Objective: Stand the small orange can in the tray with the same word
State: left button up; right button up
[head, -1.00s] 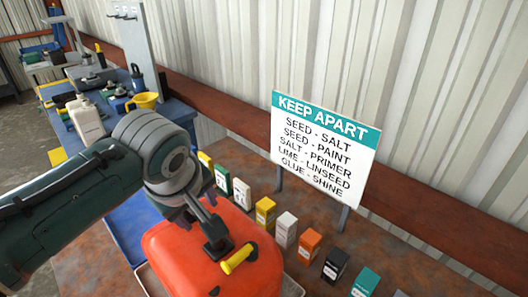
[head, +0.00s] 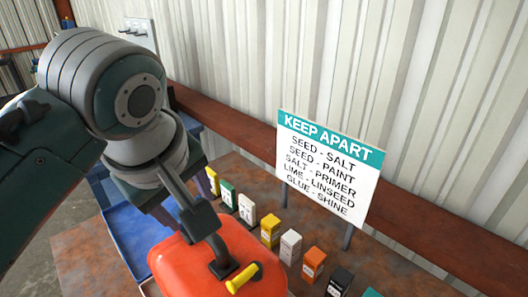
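The orange can (head: 185,272) stands upright at the bottom of the head view, with a yellow cap (head: 243,277) on its top. No word on it shows, and its lower part is cut off. My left gripper (head: 203,222) reaches down over its top from the upper left. Dark bars meet the can's top there; I cannot tell how far these are finger or handle, or whether the fingers are closed. No tray's word can be read. My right gripper is out of view.
A blue tray or panel (head: 128,242) lies left of the can on the rusty table. A row of small boxes, including a yellow one (head: 270,231) and an orange one (head: 313,264), runs behind and right. A KEEP APART sign (head: 325,170) stands before the corrugated wall.

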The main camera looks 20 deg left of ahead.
pick_arm(q)
jog(key=s+d+f+m+h, duration=0.1)
jog(key=s+d+m, duration=0.1)
jog(key=s+m, duration=0.6)
jog(key=s+d+f+m+g+h, duration=0.1)
jog(key=s+d+m, duration=0.1)
jog(key=s+m, duration=0.6)
jog(key=shift+s, duration=0.3)
notch_tip(320, 180, up, 20)
jog(key=p, duration=1.9)
jog(key=shift+p, duration=0.35)
